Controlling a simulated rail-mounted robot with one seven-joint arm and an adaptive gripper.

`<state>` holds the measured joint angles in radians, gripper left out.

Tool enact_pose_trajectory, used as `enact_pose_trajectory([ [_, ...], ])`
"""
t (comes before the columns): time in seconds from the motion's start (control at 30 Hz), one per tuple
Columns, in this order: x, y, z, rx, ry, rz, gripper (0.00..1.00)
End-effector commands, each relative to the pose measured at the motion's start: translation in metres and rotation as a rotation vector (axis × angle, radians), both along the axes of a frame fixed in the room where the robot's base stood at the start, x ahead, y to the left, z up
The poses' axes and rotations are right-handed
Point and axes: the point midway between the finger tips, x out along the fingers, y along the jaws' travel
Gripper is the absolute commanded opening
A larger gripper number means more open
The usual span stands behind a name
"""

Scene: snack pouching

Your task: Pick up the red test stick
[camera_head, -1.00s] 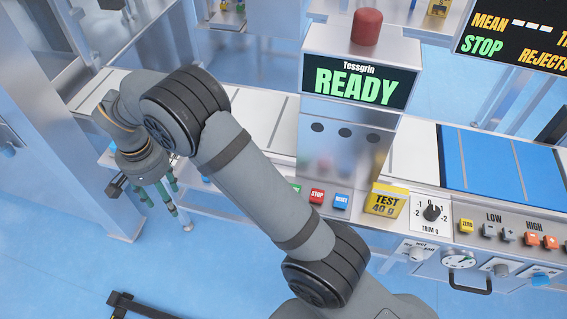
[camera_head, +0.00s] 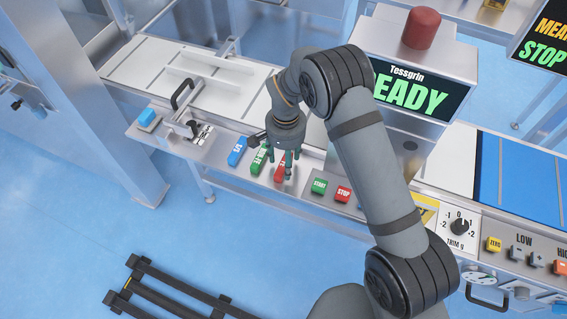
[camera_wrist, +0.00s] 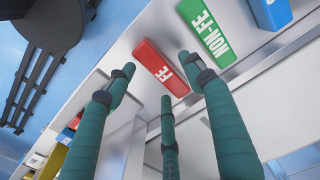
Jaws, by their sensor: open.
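The red test stick (camera_head: 279,173), lettered FE in the wrist view (camera_wrist: 161,67), lies on the steel ledge at the front of the machine. My gripper (camera_head: 287,166) hangs over it and partly covers it in the head view. In the wrist view my gripper (camera_wrist: 158,75) has its three green fingers spread, with the red stick just beyond their tips. The gripper is open and empty. I cannot tell how much height lies between the tips and the stick.
A green NON-FE stick (camera_head: 259,160) and a blue stick (camera_head: 237,151) lie to the left in the same row. Green START (camera_head: 319,187) and red STOP (camera_head: 343,194) buttons stand close to the right. A black handle (camera_head: 182,93) rises behind left.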

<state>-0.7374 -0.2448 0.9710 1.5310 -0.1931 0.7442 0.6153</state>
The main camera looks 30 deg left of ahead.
Motion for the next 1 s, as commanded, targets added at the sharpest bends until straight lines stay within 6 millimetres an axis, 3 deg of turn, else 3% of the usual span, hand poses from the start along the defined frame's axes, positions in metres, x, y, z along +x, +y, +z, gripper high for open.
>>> enact_pose_trajectory([
  [0.13, -0.0002, -0.0001, -0.0103, 0.0, 0.0, -0.001, 0.53],
  [0.37, 0.0001, 0.0002, -0.011, 0.001, -0.001, -0.001, 0.52],
  [1.0, 0.0002, 0.0001, -0.0107, 0.001, -0.001, -0.001, 0.14],
])
